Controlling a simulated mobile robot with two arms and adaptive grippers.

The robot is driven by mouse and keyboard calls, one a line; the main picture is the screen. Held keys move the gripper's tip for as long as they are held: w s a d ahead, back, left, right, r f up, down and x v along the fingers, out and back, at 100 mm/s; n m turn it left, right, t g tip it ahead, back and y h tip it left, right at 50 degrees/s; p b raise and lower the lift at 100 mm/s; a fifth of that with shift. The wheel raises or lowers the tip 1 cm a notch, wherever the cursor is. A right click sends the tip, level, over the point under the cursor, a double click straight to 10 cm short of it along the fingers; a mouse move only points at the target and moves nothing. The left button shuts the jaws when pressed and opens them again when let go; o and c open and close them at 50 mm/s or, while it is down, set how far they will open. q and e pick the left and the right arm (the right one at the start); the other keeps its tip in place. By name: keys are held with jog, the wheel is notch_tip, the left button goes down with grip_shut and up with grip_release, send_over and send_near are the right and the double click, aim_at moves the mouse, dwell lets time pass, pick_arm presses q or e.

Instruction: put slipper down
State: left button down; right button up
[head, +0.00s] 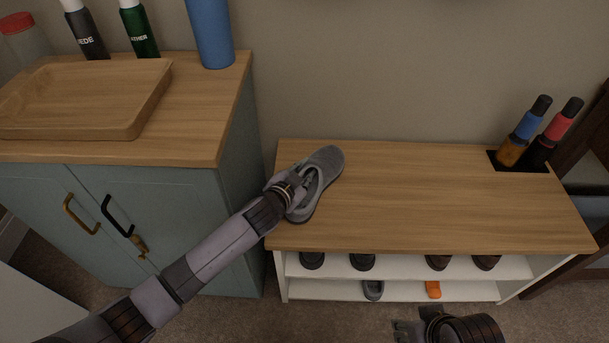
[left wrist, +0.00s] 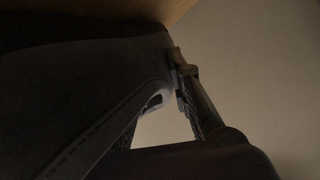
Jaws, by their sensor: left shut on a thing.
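A grey slipper (head: 325,167) is at the left end of the wooden top of a low shoe bench (head: 430,200). My left gripper (head: 297,184) is shut on the slipper near its opening. I cannot tell whether the slipper rests on the bench top or hangs just above it. The left wrist view is dark; it shows the gripper fingers (left wrist: 170,90) close up against a dark shape. My right gripper (head: 408,328) is low at the bottom edge, in front of the bench and away from the slipper; its fingers are too small to read.
A blue-grey cabinet (head: 190,185) with a wooden tray (head: 90,90) and bottles stands left of the bench, taller than it. Several shoes sit on the shelves below. The middle of the bench top is clear.

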pick_arm(q)
jog(key=shift+f, duration=0.35)
pick_arm(e)
jog(key=shift+f, duration=0.15)
pick_arm(q)
jog(key=shift+f, duration=0.2)
jog(key=c, duration=1.5)
grip_release()
pick_arm(e)
jog(key=shift+f, duration=0.1)
pick_arm(q)
jog(key=shift+o, duration=0.2)
jog(key=shift+r, duration=0.1)
jog(key=shift+r, duration=0.2)
jog(key=p+v, duration=0.1)
jog(key=v, duration=0.3)
jog(key=shift+p, duration=0.35)
jog(key=p+v, duration=0.1)
jog(key=v, duration=0.7)
jog(key=shift+f+p, duration=0.1)
jog(key=shift+p, duration=0.25)
pick_arm(e)
jog(key=x, duration=0.6)
